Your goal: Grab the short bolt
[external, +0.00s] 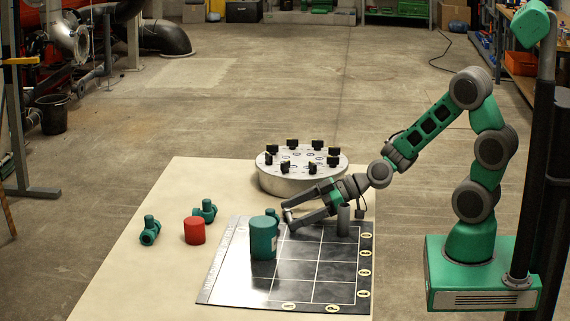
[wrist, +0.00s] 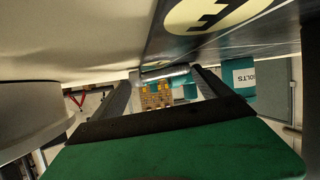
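No bolt can be made out for certain. In the wrist view a small silvery bar (wrist: 165,73) shows between the fingertips; I cannot tell whether it touches them. My gripper (external: 287,215) is low over the gridded black mat, lying nearly level and pointing left. Its two fingers are spread apart, also in the wrist view (wrist: 164,72). A teal cylinder (external: 263,240) stands on the mat just left of the fingertips. A grey upright cylinder (external: 343,221) stands on the mat beside my wrist.
The dark mat (external: 290,295) has a white grid and round yellow markers. A round metal stand (external: 300,182) with several black knobs is behind the gripper. A red cylinder (external: 194,231) and teal pipe fittings (external: 150,231) stand at left. The table's (external: 135,285) front left is clear.

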